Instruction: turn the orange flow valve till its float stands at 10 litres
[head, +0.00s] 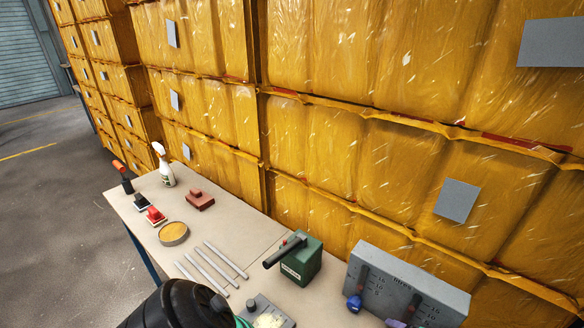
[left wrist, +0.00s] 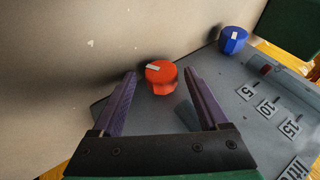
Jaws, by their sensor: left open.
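In the left wrist view the orange flow valve (left wrist: 161,77) is a round knob with a pale mark on top. My left gripper (left wrist: 160,72) is open, with its purple fingers on either side of the knob and gaps showing. In the head view a purple fingertip (head: 396,323) shows at the bottom edge; the orange valve is hidden or out of frame there. The grey flow panel (head: 442,292) has two slot scales marked in litres. The right-hand scale (head: 416,302) has a dark slot with a reddish part; its float level cannot be read.
A blue valve knob (head: 355,303) sits on the panel's front, left of the fingertip. A green box (head: 306,262) stands left of the panel. Wrapped yellow stacks rise behind.

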